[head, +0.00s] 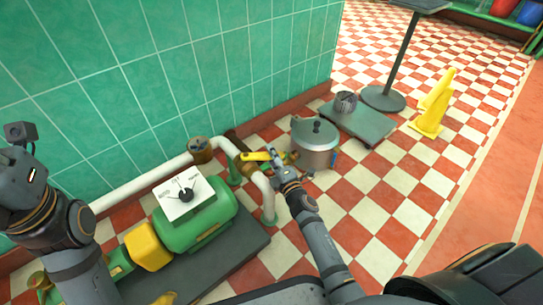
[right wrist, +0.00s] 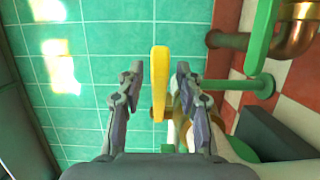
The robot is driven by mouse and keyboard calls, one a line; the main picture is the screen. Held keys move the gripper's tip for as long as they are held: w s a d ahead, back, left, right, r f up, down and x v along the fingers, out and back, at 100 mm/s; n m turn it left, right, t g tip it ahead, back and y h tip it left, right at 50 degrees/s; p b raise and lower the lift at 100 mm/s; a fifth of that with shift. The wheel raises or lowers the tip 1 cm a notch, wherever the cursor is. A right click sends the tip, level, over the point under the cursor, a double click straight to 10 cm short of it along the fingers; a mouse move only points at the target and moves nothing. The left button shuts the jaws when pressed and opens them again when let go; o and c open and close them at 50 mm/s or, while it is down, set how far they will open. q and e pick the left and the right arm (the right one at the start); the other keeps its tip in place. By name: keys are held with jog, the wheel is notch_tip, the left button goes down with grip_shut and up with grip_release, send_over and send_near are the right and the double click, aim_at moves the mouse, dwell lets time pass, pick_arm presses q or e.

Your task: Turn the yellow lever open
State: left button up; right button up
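The yellow lever (head: 256,156) sits on the white pipe near the corner of the green wall. In the right wrist view the lever (right wrist: 159,82) stands upright in the picture, between the two fingers of my right gripper (right wrist: 157,78). The fingers are apart, with a visible gap on each side of the lever. In the head view my right gripper (head: 277,163) is just right of the lever, and its fingers are hard to make out. My left arm comes in at the left, but its gripper fingers do not show.
A green machine (head: 198,218) with a white dial panel (head: 184,192) stands left of the lever. A lidded metal pot (head: 315,145) stands close on the right. Beyond it are a low dark trolley (head: 362,124) and yellow floor signs (head: 432,113). Checkered floor is open at right.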

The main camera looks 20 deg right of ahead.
jog(key=s+d, duration=0.1)
jog(key=s, duration=1.1)
jog(key=shift+d, duration=0.3)
